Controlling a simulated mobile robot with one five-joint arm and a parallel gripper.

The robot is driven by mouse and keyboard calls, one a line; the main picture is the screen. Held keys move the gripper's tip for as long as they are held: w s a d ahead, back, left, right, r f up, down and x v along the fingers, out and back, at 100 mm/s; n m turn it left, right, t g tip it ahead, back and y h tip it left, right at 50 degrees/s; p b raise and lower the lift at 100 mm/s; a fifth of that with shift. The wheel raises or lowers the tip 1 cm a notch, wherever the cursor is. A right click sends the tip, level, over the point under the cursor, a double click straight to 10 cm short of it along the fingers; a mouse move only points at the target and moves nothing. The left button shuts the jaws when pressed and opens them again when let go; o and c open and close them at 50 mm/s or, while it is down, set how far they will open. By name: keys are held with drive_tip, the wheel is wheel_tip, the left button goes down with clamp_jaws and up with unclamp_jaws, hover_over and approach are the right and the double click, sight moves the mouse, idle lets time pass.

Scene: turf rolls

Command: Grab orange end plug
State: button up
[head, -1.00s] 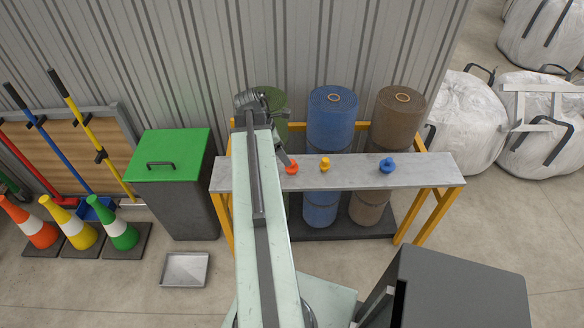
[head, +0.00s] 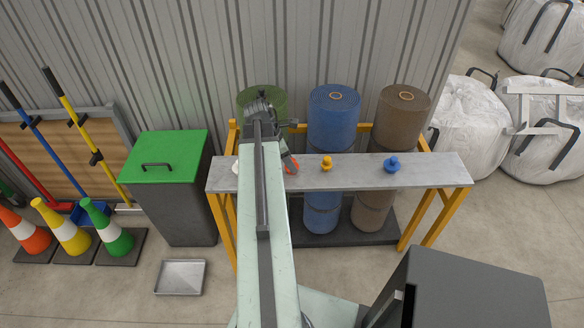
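The orange end plug (head: 292,168) is on the grey shelf (head: 435,173), just right of my arm. Only part of it shows. My gripper (head: 288,160) is at the far end of my arm, over the shelf by the orange plug, with a dark finger-like part in front of or against the plug. The arm hides much of the gripper, so I cannot tell whether it is open or shut, or touching the plug.
A yellow plug (head: 326,164) and a blue plug (head: 391,164) stand further right on the shelf. A small whitish thing (head: 236,168) shows left of my arm. Green (head: 253,97), blue (head: 333,118) and brown (head: 401,116) rolls stand behind. A green-lidded bin (head: 170,190) stands left.

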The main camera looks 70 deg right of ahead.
drive_tip(key=c, duration=0.4)
drive_tip(key=shift+r, duration=0.1)
drive_tip(key=shift+c, duration=0.2)
wheel_tip(320, 180, up, 10)
drive_tip(key=p, duration=1)
